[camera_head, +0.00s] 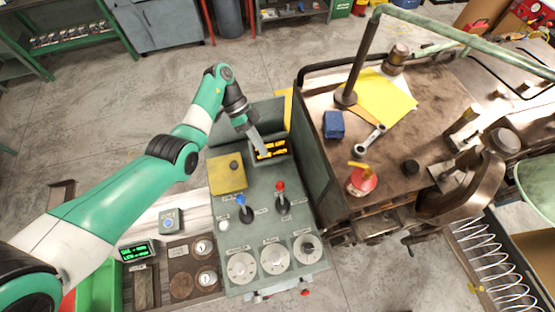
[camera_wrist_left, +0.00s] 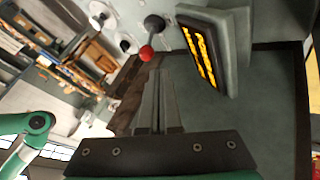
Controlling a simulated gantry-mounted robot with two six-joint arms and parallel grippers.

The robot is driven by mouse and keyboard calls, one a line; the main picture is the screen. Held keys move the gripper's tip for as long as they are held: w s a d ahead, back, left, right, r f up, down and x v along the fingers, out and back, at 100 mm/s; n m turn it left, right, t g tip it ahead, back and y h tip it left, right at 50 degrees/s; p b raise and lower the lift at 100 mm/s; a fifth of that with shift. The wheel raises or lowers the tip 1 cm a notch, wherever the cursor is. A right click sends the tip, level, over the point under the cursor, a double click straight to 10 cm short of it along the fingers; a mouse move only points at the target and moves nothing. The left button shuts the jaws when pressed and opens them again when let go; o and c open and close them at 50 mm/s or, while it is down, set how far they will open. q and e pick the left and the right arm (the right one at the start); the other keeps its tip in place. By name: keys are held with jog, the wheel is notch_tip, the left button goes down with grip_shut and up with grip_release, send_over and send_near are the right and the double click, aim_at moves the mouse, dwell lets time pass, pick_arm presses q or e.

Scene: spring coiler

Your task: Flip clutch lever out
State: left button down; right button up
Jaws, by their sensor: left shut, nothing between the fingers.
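A lever with a red knob (camera_head: 280,186) stands on the grey-green control panel (camera_head: 262,217). A lever with a blue knob (camera_head: 241,201) stands to its left. Their labels are too small to read, so I cannot tell which one is the clutch lever. My left gripper (camera_head: 262,150) is shut and empty, close to the amber-lit display and behind the red lever. In the left wrist view, its fingers (camera_wrist_left: 159,75) point toward the panel, and the red knob (camera_wrist_left: 147,53) shows just beyond the tips. A gap or contact there is hard to judge. My right gripper is out of view.
The amber display (camera_head: 270,148) stands at the panel's back; it also shows in the left wrist view (camera_wrist_left: 200,55). Several dials (camera_head: 273,259) sit in front. A brown machine table (camera_head: 400,140) stands to the right.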

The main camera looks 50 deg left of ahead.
pick_arm(q)
jog(key=b, duration=0.5)
send_near(281, 193)
notch_tip(281, 193, down, 2)
jog(key=w, duration=0.3)
jog(key=shift+x, duration=0.9)
jog(key=shift+s, duration=0.15)
